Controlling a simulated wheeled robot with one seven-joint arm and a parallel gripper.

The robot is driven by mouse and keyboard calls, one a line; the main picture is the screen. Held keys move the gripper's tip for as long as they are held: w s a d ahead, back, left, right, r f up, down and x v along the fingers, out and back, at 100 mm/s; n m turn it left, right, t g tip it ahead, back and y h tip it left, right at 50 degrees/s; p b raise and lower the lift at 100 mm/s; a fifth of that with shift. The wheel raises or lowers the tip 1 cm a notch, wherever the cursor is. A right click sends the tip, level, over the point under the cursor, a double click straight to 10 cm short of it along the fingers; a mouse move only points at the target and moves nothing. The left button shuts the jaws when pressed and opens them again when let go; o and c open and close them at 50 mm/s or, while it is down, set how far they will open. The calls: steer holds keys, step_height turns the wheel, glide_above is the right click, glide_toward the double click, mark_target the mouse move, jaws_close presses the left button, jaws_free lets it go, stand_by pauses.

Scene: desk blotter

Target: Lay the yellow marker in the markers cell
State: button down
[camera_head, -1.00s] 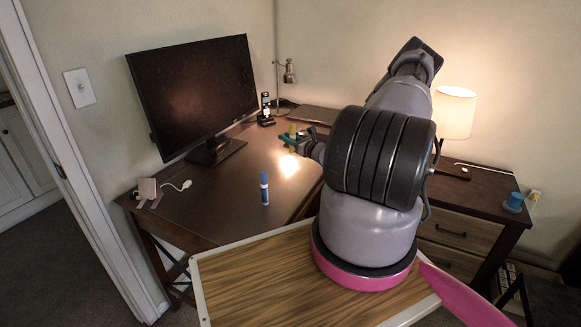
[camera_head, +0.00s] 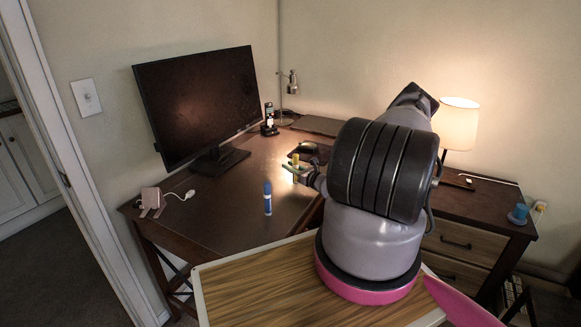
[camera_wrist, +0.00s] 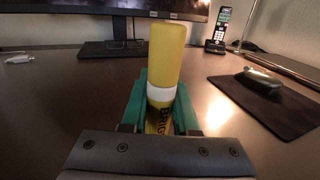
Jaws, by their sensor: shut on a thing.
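My gripper (camera_wrist: 160,105) is shut on the yellow marker (camera_wrist: 166,58) and holds it upright between green fingers in the wrist view. The marker has a white band and dark lettering low down; its lower end is hidden by my gripper. In the head view, the marker (camera_head: 295,159) shows small above my gripper (camera_head: 296,169), over the desk. I cannot tell its height above the desk. A blue marker (camera_head: 267,199) stands upright on the desk, left of my gripper and nearer. I cannot make out a markers cell in either view.
The monitor (camera_head: 200,105) stands at the desk's back left. A dark mouse pad (camera_wrist: 270,107) with a mouse (camera_wrist: 262,76) lies to the right. The desk's middle (camera_head: 235,185) is clear.

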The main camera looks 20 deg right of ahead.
steer(key=c, duration=0.7)
jaws_free()
steer(key=v, duration=0.7)
steer(key=a+v, duration=0.1)
steer(key=v, duration=0.2)
steer(key=shift+s+d, duration=0.2)
steer(key=shift+s, duration=0.3)
steer(key=s+a+r+n+g+y, duration=0.3)
steer(key=a+r+n+g, duration=0.5)
steer(key=r, duration=0.6)
steer(key=s+a+r+n+g+y, duration=0.25)
steer(key=a+r+n+g, duration=0.25)
steer(key=a+r+n, duration=0.65)
steer(key=s+r+n+t+h, duration=0.1)
steer(key=s+r+n+h, duration=0.1)
steer(key=s+r, duration=0.5)
steer(key=s+r+n+t+h, duration=0.1)
steer(key=s+r+n+h, duration=0.2)
steer(key=s+r, duration=0.4)
steer(key=s+r+n+t+h, duration=0.1)
steer(key=s+r+n+h, duration=0.2)
steer(key=s+r, duration=0.5)
steer(key=shift+s+a+r+n+h, duration=0.1)
steer(key=shift+a+r+n+h, duration=0.1)
steer(key=shift+r+h, duration=0.25)
steer(key=shift+a+r+n+h, duration=0.1)
steer(key=shift+a+r+h, duration=0.1)
steer(key=shift+r, duration=0.5)
